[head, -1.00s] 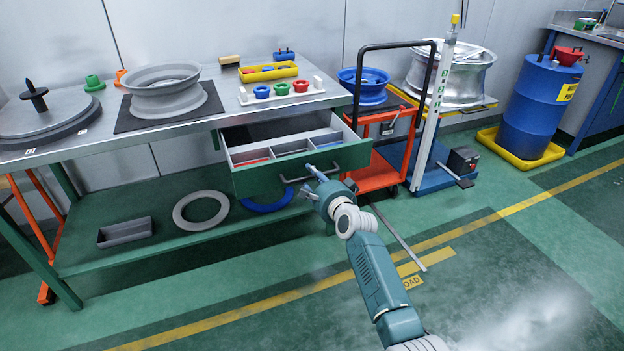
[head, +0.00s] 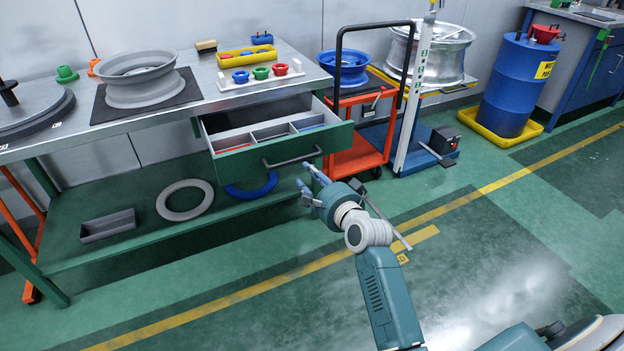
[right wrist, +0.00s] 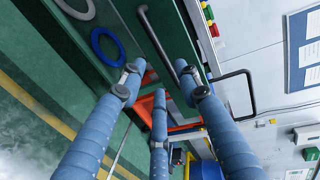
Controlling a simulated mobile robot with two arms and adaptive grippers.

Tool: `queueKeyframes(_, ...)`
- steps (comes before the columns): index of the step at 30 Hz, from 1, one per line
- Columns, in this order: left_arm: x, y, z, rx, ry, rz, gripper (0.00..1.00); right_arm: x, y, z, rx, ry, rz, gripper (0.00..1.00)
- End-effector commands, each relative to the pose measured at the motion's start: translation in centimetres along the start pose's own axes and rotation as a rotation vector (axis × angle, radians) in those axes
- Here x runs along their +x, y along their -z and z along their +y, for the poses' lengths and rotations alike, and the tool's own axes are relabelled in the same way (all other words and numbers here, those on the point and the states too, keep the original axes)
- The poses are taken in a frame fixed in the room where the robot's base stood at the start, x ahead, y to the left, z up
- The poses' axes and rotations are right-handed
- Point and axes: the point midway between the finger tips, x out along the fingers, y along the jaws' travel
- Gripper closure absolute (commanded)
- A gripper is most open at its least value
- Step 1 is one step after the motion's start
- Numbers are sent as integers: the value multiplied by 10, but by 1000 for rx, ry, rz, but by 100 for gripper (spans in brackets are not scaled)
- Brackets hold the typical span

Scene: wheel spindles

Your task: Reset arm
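My right arm reaches up from the lower right in the head view. Its gripper (head: 309,184) is open and empty, with its fingers spread, just below and in front of the open green drawer (head: 332,143). The drawer's grey handle (head: 292,158) is close to the fingertips but not held. In the right wrist view the spread fingers of the gripper (right wrist: 165,88) frame the handle (right wrist: 156,42) and an orange cart part. My left gripper is not in view.
The workbench (head: 215,98) holds a grey wheel rim (head: 140,80), a yellow tray (head: 246,55) and coloured rings. Its lower shelf (head: 150,250) carries a grey ring (head: 184,200). An orange cart (head: 355,158) stands right of the drawer.

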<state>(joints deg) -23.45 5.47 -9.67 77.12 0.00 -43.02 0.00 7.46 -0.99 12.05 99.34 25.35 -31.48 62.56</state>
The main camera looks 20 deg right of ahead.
Motion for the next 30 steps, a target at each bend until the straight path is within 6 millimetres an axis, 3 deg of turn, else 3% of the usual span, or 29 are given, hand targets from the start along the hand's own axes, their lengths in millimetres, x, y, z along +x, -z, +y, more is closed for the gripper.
queueKeyframes(4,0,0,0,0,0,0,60,-9,0,0,1,0,0,67)
queueKeyframes(20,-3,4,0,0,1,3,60,-12,-3,4,-25,-14,-7,67)
queueKeyframes(23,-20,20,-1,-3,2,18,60,-28,-16,27,-146,-81,-42,67)
queueKeyframes(26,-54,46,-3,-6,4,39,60,-62,-38,70,-376,-207,-120,67)
queueKeyframes(30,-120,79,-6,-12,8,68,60,-136,-68,137,-769,-410,-294,67)
